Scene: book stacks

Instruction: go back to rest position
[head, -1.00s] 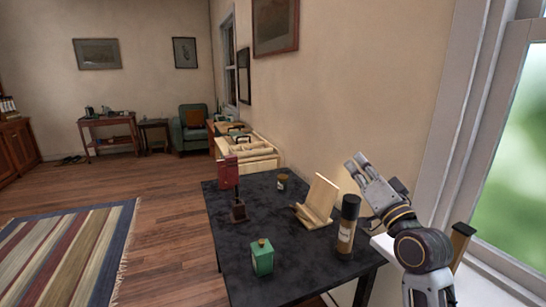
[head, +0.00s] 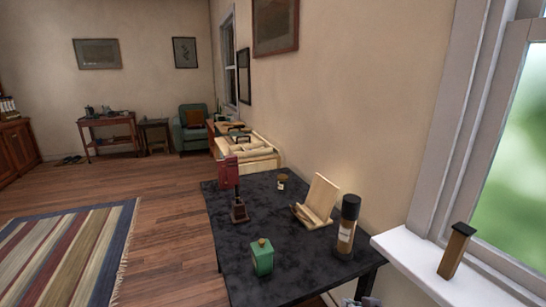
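My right arm shows only as a small grey piece (head: 362,302) at the bottom edge of the head view, just below the near corner of the black table (head: 225,266). Whether its fingers are open or shut is hidden. My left gripper is out of view.
The black table holds a green canister (head: 262,257), a dark bottle (head: 347,226), a wooden stand (head: 318,202), a small jar (head: 282,182) and a red device (head: 230,180). A striped rug (head: 70,250) lies on open floor at left.

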